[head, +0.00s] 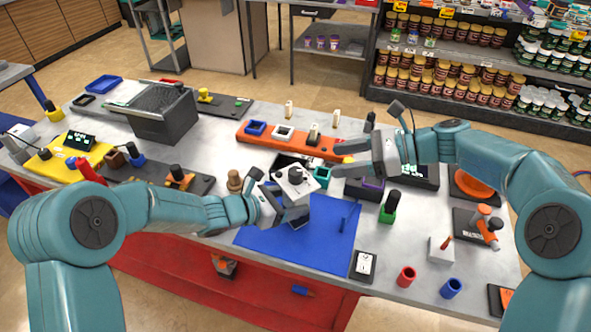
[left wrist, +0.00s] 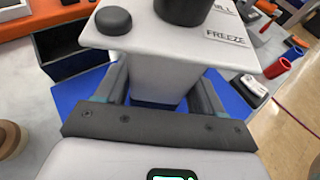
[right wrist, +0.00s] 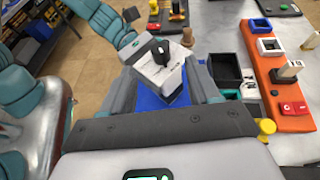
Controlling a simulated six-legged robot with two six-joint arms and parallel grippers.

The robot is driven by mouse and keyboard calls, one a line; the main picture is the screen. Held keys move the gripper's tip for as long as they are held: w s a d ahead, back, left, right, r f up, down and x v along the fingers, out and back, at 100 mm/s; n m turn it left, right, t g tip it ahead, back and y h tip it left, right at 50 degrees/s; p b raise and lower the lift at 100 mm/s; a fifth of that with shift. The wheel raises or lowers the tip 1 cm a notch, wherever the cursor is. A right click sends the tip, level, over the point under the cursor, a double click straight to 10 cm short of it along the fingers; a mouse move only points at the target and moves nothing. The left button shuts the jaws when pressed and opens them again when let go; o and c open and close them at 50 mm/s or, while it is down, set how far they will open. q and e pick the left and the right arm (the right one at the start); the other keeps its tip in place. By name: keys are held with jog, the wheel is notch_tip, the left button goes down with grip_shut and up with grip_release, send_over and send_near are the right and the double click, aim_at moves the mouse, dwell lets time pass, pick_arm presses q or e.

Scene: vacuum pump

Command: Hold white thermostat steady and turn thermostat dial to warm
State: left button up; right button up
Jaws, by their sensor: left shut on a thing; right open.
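The white thermostat (head: 296,187) is a pale box with a wide top and a dark dial (head: 295,175), at the back edge of the blue mat (head: 325,255). My left gripper (head: 284,207) is shut on its narrower body from the left. In the left wrist view the thermostat (left wrist: 172,50) sits between the fingers, with the word FREEZE and the lower part of the dial (left wrist: 183,8) showing. I cannot tell whether its base touches the mat. My right gripper (head: 342,160) is open and empty, right of the thermostat. The right wrist view shows the dial (right wrist: 160,48) ahead of its fingers.
An orange tray (head: 262,140) with small holders lies behind the thermostat. A dark open box (right wrist: 225,72) stands close to it. A green block with a black top (head: 388,207), a white switch plate (head: 363,265) and red (head: 406,277) and blue (head: 451,288) cups stand to the right.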

aim_at(297, 171)
jog(key=x, duration=1.1)
jog(key=shift+s+a+f, duration=0.15)
jog(key=shift+a+f, duration=0.05)
jog(key=shift+f, duration=0.3)
jog(key=c, duration=1)
